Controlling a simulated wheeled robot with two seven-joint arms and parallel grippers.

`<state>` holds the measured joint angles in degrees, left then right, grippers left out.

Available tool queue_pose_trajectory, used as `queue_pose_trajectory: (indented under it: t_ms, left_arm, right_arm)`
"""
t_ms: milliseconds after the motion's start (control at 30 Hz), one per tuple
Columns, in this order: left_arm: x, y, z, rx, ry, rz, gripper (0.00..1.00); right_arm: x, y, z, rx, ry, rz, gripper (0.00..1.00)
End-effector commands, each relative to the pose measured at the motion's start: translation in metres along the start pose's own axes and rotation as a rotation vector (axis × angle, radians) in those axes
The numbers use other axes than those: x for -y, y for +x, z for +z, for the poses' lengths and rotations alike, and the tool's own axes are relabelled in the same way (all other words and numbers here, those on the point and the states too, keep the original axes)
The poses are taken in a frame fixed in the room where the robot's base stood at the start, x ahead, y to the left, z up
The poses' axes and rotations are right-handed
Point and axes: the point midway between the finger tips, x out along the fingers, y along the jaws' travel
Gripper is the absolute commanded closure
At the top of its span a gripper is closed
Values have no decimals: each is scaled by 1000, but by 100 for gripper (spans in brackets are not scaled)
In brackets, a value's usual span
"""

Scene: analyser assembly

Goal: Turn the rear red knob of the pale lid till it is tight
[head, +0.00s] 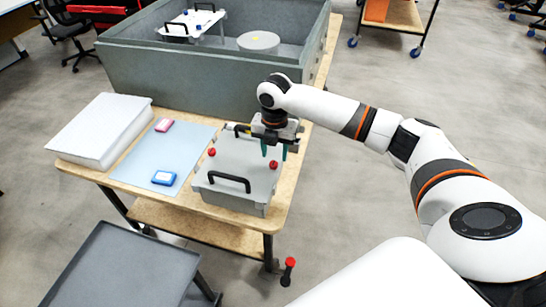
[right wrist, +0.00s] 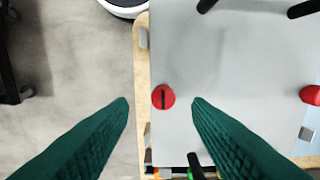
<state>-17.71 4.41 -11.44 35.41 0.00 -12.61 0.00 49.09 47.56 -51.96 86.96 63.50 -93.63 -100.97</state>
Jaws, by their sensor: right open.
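The pale lid (head: 240,165) is on a grey box on the wooden table, with a black handle (head: 228,181) at its front. Two red knobs show on it in the head view, one on the left (head: 211,152) and one on the right (head: 273,164). My right gripper (head: 274,153) points down over the right knob, open. In the right wrist view that knob (right wrist: 163,97) lies between the two green fingertips, with gaps on both sides; its dark slot runs up and down the picture. The other knob (right wrist: 311,95) is at the right edge. My left gripper is out of view.
A blue mat (head: 150,150) with a pink box (head: 164,125) and a blue box (head: 163,178) lies left of the lid. A white block (head: 100,128) is further left. A large grey bin (head: 190,70) stands behind. The table's right edge is close to the lid.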

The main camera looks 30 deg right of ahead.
Motion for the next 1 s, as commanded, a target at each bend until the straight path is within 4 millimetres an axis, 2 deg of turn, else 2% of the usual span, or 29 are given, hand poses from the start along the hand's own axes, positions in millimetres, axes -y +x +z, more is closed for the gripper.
queue_pose_trajectory:
  t_ms: [100,300,633,667,900,1000]
  left_arm:
    - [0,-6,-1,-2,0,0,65]
    - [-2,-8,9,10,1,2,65]
    - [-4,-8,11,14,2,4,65]
    - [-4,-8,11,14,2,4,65]
    - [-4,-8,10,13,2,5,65]
    - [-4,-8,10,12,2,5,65]
  right_arm:
    - [0,20,0,1,2,2,55]
    - [0,40,0,-1,2,-1,55]
    - [0,44,0,-2,2,-1,55]
    - [0,44,0,-2,2,-2,58]
    - [0,43,-1,-2,2,-1,98]
    - [0,43,-1,-2,3,-1,100]
